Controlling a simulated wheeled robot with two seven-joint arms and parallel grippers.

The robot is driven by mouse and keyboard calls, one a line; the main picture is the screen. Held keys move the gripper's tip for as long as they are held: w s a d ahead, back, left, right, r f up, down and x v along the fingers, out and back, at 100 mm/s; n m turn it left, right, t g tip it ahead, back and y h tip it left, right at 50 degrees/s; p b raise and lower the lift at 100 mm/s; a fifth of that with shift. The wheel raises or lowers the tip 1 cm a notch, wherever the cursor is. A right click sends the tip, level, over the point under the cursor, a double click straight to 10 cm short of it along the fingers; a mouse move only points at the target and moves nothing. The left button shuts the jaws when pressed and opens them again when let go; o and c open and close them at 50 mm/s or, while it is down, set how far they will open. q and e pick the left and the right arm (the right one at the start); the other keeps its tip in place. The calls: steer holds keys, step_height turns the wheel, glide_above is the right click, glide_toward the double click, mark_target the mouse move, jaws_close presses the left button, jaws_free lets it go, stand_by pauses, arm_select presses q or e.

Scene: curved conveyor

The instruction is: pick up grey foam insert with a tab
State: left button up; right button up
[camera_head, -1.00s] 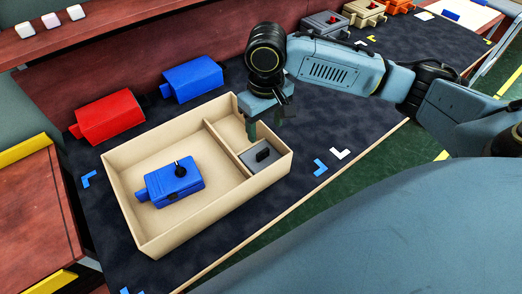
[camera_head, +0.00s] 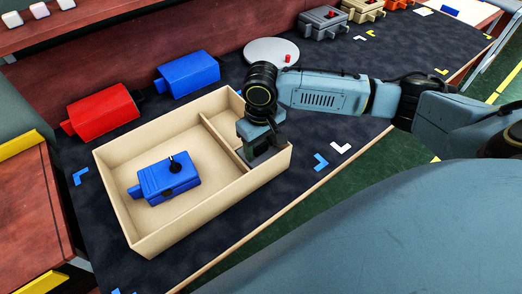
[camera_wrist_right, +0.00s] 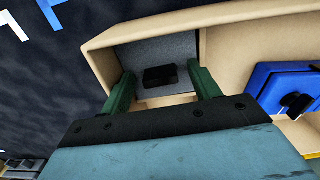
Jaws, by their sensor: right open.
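The grey foam insert (camera_wrist_right: 155,55) with its black tab (camera_wrist_right: 160,77) lies in the small compartment of the beige box (camera_head: 190,231). In the head view my gripper and wrist largely hide the insert. My right gripper (camera_wrist_right: 163,82) is open, its two green fingers reaching into that compartment on either side of the black tab. The right gripper also shows in the head view (camera_head: 256,157), low over the compartment. I see no gap closed on the tab. My left gripper is not in view.
A blue housing (camera_head: 167,182) with a black knob lies in the box's large compartment. A red housing (camera_head: 103,115) and another blue housing (camera_head: 188,78) stand behind the box. A round grey plate (camera_head: 271,52) is behind my wrist.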

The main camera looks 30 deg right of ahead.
steer(key=c, duration=1.3)
steer(key=shift+r, duration=0.1)
